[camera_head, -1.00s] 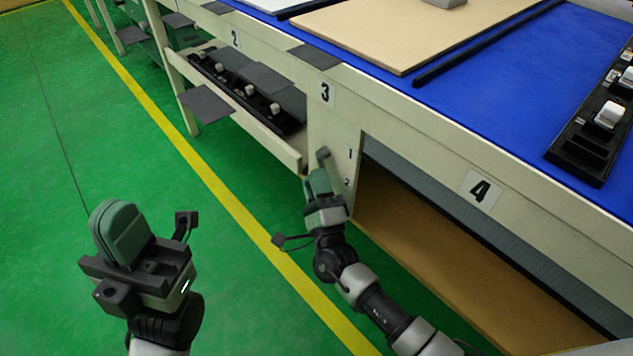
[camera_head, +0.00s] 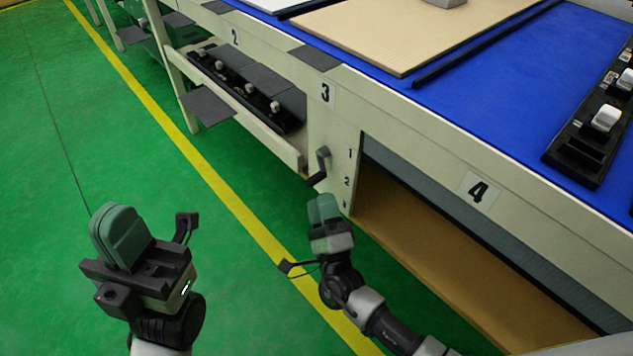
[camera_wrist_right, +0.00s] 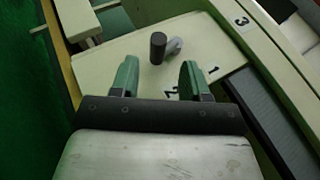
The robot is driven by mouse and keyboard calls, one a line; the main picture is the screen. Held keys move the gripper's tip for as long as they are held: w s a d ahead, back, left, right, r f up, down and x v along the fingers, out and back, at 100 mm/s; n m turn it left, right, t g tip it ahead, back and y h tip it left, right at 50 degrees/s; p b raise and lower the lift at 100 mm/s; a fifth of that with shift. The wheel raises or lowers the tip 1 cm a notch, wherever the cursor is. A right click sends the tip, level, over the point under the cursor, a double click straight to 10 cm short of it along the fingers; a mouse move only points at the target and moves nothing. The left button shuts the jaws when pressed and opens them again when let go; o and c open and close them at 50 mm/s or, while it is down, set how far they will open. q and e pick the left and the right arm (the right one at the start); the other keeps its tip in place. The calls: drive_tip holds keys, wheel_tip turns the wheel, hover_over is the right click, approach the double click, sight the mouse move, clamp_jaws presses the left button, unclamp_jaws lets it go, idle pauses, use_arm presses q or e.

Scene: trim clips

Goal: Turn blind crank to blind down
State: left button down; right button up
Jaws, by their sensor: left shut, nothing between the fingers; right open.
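The blind crank (camera_head: 319,168) is a small grey arm with a dark handle, mounted on the cream panel (camera_head: 345,150) beside the marks 1 and 2. In the right wrist view the crank's dark handle (camera_wrist_right: 158,47) points toward the camera, beyond and between the fingertips. My right gripper (camera_head: 322,208) is open and empty, just below the crank and apart from it; its two green fingers also show in the right wrist view (camera_wrist_right: 157,75). My left gripper (camera_head: 118,235) is shut and empty, over the green floor at the lower left, far from the crank.
The blue-topped workbench (camera_head: 470,85) runs along the right, with a grey blind (camera_head: 440,200) in the opening under it. A shelf with a black clip rack (camera_head: 245,95) stands left of the panel. The green floor (camera_head: 110,130) is clear.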

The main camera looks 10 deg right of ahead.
drive_tip(key=shift+v, duration=2.65)
